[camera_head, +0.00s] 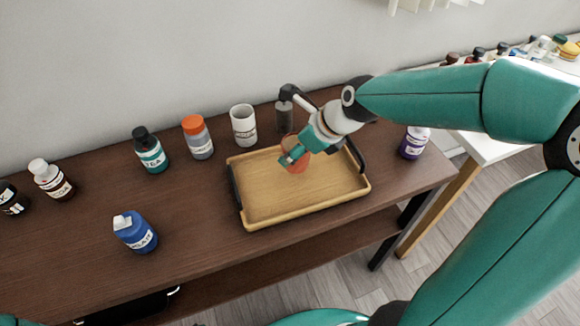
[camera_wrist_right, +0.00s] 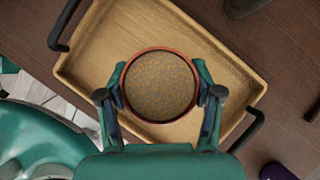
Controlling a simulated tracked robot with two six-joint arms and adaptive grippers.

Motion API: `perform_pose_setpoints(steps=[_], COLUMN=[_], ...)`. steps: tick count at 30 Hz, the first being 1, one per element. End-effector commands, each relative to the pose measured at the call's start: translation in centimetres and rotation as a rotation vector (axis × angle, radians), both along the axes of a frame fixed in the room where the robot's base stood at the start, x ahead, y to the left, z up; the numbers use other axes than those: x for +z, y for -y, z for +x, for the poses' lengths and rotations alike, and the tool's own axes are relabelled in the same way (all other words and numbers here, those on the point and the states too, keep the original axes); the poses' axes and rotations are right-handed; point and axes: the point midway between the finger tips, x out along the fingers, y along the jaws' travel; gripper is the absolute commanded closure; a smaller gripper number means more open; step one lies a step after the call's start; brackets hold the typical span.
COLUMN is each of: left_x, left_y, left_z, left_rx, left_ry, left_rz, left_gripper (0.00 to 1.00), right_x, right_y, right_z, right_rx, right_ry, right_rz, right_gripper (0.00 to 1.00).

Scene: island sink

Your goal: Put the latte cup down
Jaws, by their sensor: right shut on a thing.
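The latte cup (camera_head: 296,161), a reddish-orange round cup, is over the back right part of the wooden tray (camera_head: 262,222) in the head view. In the right wrist view the cup (camera_wrist_right: 160,86) shows from above, with a red rim and a speckled brown inside. My right gripper (camera_head: 294,156) is shut on the cup, one finger on each side of it, as the right gripper (camera_wrist_right: 160,92) in the wrist view shows. I cannot tell whether the cup's base touches the tray. The label is not visible. My left gripper is not in view.
A blue bottle (camera_head: 135,232) stands left and a purple bottle (camera_head: 414,142) right. The tray has dark raised handles; its front and left are clear.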

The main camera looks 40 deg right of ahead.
Motion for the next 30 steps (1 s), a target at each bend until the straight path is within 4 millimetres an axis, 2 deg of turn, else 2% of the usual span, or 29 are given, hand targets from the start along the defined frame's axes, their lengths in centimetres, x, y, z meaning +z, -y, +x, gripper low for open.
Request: perform_pose_setpoints(steps=[4, 9, 12, 23, 24, 28, 30], left_x=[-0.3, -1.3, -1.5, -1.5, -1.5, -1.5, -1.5], left_y=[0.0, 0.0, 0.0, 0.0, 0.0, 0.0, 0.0], left_z=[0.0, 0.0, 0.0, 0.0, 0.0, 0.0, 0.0], left_rx=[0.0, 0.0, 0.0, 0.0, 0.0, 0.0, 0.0], left_ry=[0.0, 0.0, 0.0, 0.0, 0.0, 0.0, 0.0], left_rz=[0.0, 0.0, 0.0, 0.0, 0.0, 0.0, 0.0], left_gripper=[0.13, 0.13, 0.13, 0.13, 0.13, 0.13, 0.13], right_x=[-1.0, -3.6, -4.5, -4.8, -4.8, -4.8, -4.8], right_y=[0.0, 0.0, 0.0, 0.0, -0.1, -0.1, -0.1], right_z=[0.0, 0.0, 0.0, 0.1, 0.0, 0.0, 0.0], right_rx=[0.001, 0.0, 0.0, 0.001, 0.002, 0.002, 0.002], right_ry=[0.0, -0.002, 0.0, 0.002, 0.0, 0.0, 0.0], right_rz=[0.0, 0.0, 0.0, -0.001, -0.001, -0.001, -0.001], right_gripper=[0.8, 0.8, 0.8, 0.8, 0.3, 0.09, 0.09])
